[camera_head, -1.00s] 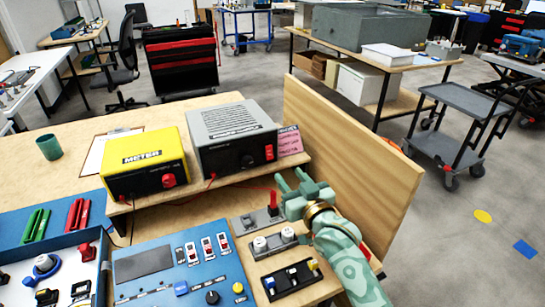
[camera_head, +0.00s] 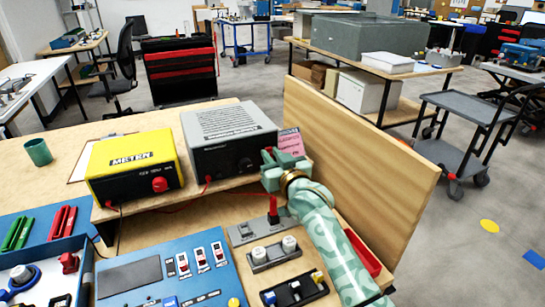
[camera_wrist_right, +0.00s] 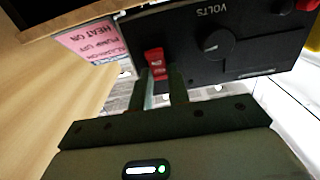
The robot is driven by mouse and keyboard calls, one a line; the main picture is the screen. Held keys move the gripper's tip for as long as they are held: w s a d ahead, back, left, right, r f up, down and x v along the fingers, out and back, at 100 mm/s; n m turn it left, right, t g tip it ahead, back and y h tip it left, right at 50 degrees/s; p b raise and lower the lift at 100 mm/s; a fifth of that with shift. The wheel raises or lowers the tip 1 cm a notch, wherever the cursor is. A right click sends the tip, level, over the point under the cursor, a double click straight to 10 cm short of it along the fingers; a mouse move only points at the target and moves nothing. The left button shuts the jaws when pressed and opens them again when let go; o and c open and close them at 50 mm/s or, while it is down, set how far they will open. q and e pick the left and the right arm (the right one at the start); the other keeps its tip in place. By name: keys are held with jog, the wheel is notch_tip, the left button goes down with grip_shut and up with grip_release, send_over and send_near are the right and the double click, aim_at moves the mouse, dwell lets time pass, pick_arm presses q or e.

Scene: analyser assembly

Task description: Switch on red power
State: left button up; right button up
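The grey power supply (camera_head: 228,135) stands on the raised wooden shelf, beside the yellow meter (camera_head: 133,163). Its red power switch (camera_wrist_right: 154,60) is on the dark front panel, next to the VOLTS knob (camera_wrist_right: 214,43) in the wrist view. In the head view my right gripper (camera_head: 276,158) is in front of the panel's right end and largely hides the switch. In the wrist view the right gripper (camera_wrist_right: 158,78) has its two fingers apart, with the switch between or just beyond their tips. I cannot tell whether they touch it. My left gripper is not in view.
A pink note (camera_head: 291,142) stands right of the supply. A tall wooden panel (camera_head: 350,155) borders the bench on the right. Below the shelf are a grey block with a red lever (camera_head: 273,212), a block with white knobs (camera_head: 273,252) and a blue switch panel (camera_head: 165,270).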

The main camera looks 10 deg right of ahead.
grip_shut()
jog(key=t+b, duration=0.2)
jog(key=b, duration=0.1)
jog(key=shift+s+f+t+y, duration=0.1)
jog(key=shift+f+t+y, duration=0.2)
jog(key=shift+f+y, duration=0.1)
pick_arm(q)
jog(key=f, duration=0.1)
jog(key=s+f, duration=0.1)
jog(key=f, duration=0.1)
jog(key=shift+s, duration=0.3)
pick_arm(e)
jog(key=o, duration=0.7)
grip_release()
jog(key=shift+s+d+p, duration=0.2)
jog(key=shift+s+p, duration=0.1)
jog(key=shift+s, duration=0.15)
pick_arm(q)
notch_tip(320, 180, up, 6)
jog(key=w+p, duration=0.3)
jog(key=p, duration=0.2)
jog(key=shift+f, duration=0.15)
pick_arm(e)
jog(key=r+v, duration=0.1)
jog(key=v, duration=0.7)
jog(key=r+v, duration=0.1)
jog(key=v, duration=0.3)
jog(key=shift+s+r, duration=0.25)
jog(key=shift+r, duration=0.1)
